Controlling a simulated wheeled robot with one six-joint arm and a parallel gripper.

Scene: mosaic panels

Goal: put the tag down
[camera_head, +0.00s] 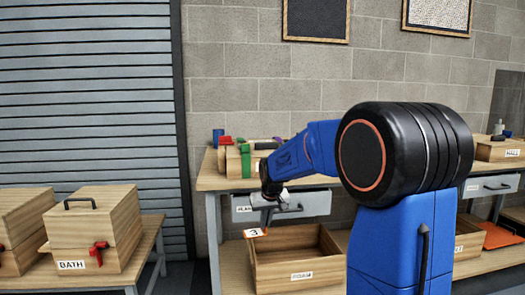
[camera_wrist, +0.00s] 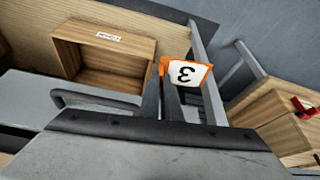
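The tag is a small white card with an orange edge and a black "3". The tag is in the air, above and in front of an open wooden crate on the low shelf. My arm hides part of the bench behind it.
The open crate (camera_head: 299,275) looks empty; it also shows in the wrist view (camera_wrist: 78,77). A grey drawer (camera_head: 312,204) hangs under the bench top (camera_head: 209,182). Lidded wooden boxes, one labelled "BATH" (camera_head: 122,240), stand at left. An orange tray (camera_head: 500,236) lies at right.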

